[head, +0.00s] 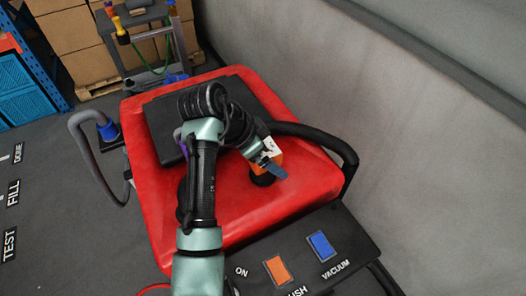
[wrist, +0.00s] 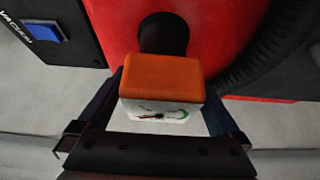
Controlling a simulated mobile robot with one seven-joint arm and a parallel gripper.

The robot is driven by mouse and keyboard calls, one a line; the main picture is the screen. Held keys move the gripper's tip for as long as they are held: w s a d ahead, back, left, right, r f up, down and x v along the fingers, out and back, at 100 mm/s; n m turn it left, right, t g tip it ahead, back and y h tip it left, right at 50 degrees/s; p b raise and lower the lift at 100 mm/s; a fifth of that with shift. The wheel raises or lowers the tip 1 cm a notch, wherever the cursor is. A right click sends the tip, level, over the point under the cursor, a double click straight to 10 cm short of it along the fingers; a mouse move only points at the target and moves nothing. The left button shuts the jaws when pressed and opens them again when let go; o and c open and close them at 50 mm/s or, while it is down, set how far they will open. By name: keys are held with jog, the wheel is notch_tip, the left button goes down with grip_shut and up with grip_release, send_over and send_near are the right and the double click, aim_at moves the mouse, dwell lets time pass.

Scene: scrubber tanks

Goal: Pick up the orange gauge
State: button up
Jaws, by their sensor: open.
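The orange gauge (wrist: 163,78) is a block with an orange top and a white dial face with a needle and a green arc. In the head view the gauge (head: 277,160) sits over the red tank top (head: 230,215), partly hidden by my gripper. A round black stem or port (wrist: 163,35) is right beside it. My gripper (wrist: 160,110) is open, with one dark finger on each side of the gauge. In the head view my gripper (head: 270,163) is at the gauge. I cannot tell whether the fingers touch it.
A black hose (head: 325,145) curves along the right of the tank. A control panel with an orange button (head: 277,269) and a blue button (head: 321,245) stands in front. A black lid (head: 165,130) lies on the tank. A grey wall (head: 400,110) is at the right.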

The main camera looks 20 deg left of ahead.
jog(key=c, duration=1.4)
jog(key=shift+w+r, duration=0.1)
jog(key=shift+r, duration=0.25)
notch_tip(320, 180, up, 9)
jog(key=shift+f+b, duration=0.15)
jog(key=shift+b, duration=1)
jog(key=shift+r+p, duration=1.65)
jog(key=shift+r, duration=0.15)
